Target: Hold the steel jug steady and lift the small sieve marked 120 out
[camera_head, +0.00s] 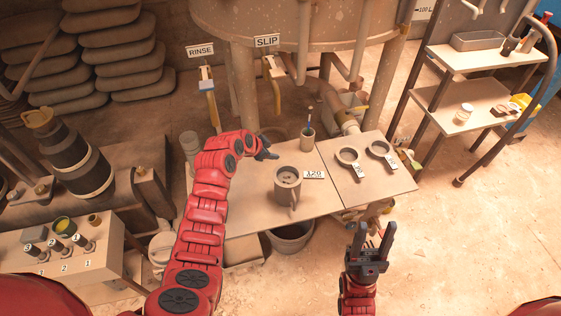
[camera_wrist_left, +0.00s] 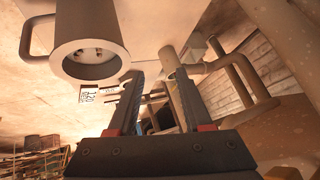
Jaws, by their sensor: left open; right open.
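The steel jug (camera_head: 286,194) stands upright on the table, its handle toward the front. In the left wrist view the jug (camera_wrist_left: 90,40) is at upper left, its handle at far left. The small sieve (camera_head: 288,175) sits in the jug's mouth; its tag (camera_head: 314,175) reads 120 and sticks out to the right. The tag also shows in the left wrist view (camera_wrist_left: 89,95). My left gripper (camera_head: 275,154) is open and empty, behind and left of the jug, apart from it. My right gripper (camera_head: 374,233) is open and empty in front of the table's front edge.
Two other tagged sieves, one (camera_head: 348,157) beside another (camera_head: 379,149), lie on the table's right part. A cup with pens (camera_head: 307,139) stands behind the jug. A bucket (camera_head: 291,238) is below the front edge. A shelf rack (camera_head: 470,60) stands at right.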

